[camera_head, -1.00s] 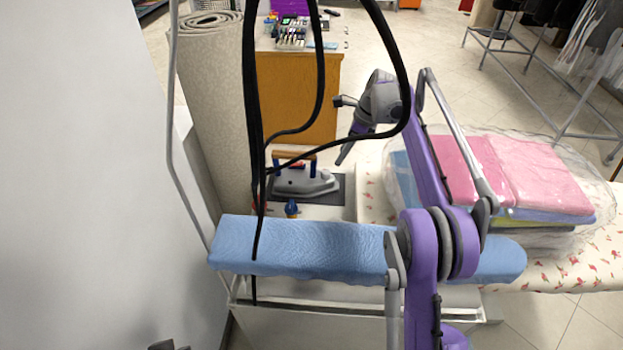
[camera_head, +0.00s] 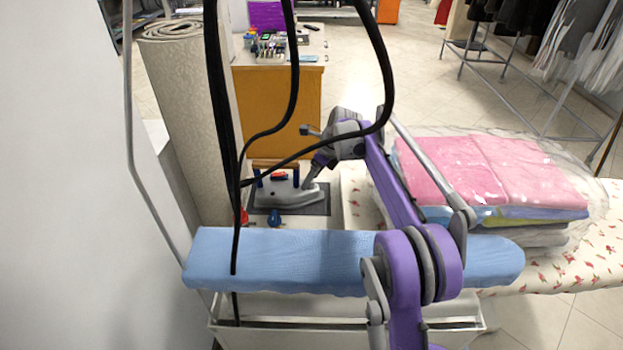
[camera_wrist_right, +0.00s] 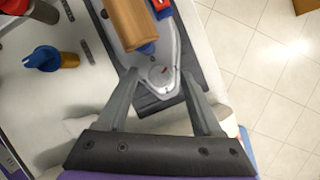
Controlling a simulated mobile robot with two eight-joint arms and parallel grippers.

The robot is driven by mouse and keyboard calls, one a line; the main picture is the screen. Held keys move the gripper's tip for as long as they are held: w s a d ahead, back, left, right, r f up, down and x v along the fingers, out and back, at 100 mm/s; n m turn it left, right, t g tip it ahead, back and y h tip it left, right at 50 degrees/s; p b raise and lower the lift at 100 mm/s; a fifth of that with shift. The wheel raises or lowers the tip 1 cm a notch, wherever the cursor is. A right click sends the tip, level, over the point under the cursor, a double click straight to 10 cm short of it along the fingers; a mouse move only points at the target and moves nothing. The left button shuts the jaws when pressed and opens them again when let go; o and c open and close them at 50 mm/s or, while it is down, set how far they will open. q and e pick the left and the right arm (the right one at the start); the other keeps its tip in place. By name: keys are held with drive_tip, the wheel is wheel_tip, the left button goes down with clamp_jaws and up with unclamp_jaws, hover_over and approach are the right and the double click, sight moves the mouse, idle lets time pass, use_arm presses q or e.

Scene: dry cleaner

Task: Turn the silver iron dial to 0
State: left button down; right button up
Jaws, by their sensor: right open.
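The silver iron (camera_head: 288,194) rests on a dark grey pad (camera_head: 318,203) beyond the blue board. In the right wrist view its wooden handle (camera_wrist_right: 130,22) is at the top, and its round silver dial (camera_wrist_right: 159,73), with a small red mark, sits near the narrow end. My right gripper (camera_wrist_right: 160,75) is open, with its fingertips on either side of the dial and no visible contact. In the head view the right gripper (camera_head: 309,180) is at the right end of the iron, where the dial cannot be made out. My left gripper is not in view.
A long blue padded board (camera_head: 280,258) lies across the front, under my right arm. Wrapped pink laundry (camera_head: 485,175) lies on the floral ironing board at right. Black hoses (camera_head: 222,120) hang in front. A blue-topped valve (camera_wrist_right: 45,59) stands left of the iron.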

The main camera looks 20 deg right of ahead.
drive_tip(key=shift+w+f, duration=0.1)
drive_tip(key=shift+f, duration=0.15)
clamp_jaws()
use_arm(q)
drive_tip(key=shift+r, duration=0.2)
